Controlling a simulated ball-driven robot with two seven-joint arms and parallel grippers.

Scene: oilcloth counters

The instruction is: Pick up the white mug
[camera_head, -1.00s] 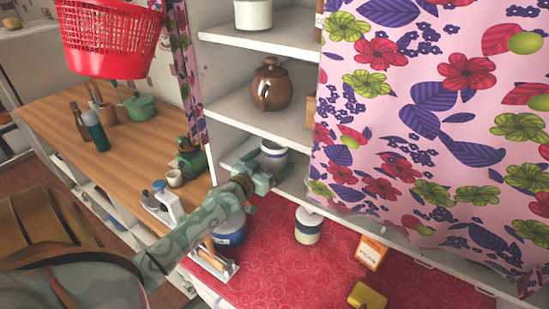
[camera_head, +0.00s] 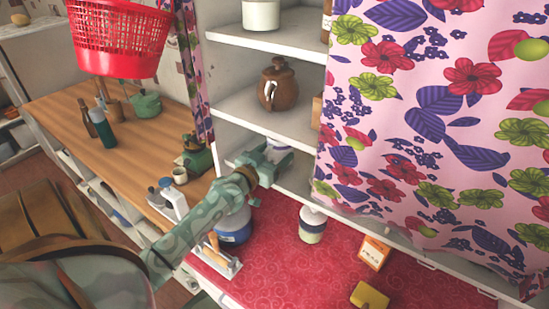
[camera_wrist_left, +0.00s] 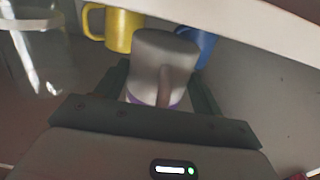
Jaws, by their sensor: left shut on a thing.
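The white mug (camera_head: 279,146) is on the lowest shelf level of the white unit, mostly hidden behind my left gripper (camera_head: 271,160) in the head view. In the left wrist view the mug (camera_wrist_left: 165,55) looks grey-white with a purple band, and its handle faces the camera. The left gripper's fingers (camera_wrist_left: 163,85) are on either side of the mug, and it is shut on it. Whether the mug's base touches the shelf cannot be told. My right gripper is not in view.
A yellow mug (camera_wrist_left: 122,28) and a blue mug (camera_wrist_left: 203,42) stand close behind the white mug. A clear glass (camera_wrist_left: 38,50) is at the left. A shelf board (camera_wrist_left: 250,22) runs just above. The floral curtain (camera_head: 430,120) hangs to the right of the gripper.

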